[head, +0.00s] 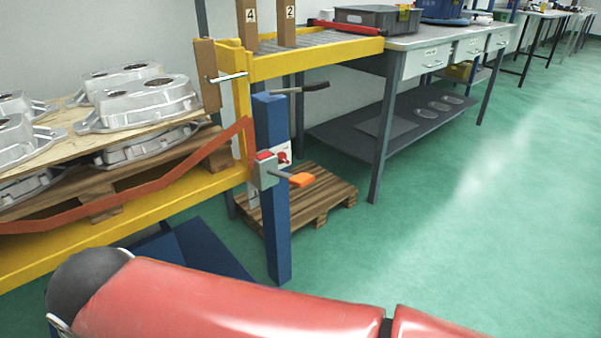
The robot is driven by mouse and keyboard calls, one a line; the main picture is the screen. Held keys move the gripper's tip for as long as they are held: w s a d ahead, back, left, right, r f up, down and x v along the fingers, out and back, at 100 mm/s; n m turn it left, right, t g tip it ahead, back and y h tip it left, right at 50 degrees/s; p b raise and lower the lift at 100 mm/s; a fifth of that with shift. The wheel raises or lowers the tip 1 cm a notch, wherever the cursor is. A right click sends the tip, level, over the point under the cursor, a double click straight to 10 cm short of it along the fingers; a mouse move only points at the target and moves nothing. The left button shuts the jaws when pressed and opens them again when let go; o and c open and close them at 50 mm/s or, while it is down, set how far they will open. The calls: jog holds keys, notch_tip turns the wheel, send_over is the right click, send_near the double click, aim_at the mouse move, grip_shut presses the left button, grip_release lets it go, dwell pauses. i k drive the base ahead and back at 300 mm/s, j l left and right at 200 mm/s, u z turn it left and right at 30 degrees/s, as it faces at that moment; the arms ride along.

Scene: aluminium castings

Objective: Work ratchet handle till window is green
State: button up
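A blue post (274,222) stands at the right end of the yellow frame. A grey lever with a dark grip (314,87) sticks out to the right near its top. Lower down, a grey box with a red top (265,171) has a rod ending in an orange grip (301,180), also pointing right. I cannot tell which of the two is the ratchet handle. Behind the box, a white plate (284,153) carries a red part. No green window shows, and I cannot make out a window clearly. My gripper is out of view; only my red arm crosses the bottom.
An orange strap (130,198) runs along the yellow frame (150,215) to the post. Aluminium castings (140,98) sit on wooden boards at left. A wooden pallet (328,197) lies behind the post. A workbench (420,42) stands at the back. The green floor at right is clear.

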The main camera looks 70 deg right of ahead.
aim_at(302, 179)
jog(key=z, duration=2.25)
jog(key=k+l+u, duration=0.1)
jog(key=k+l, duration=0.05)
jog(key=l, duration=0.1)
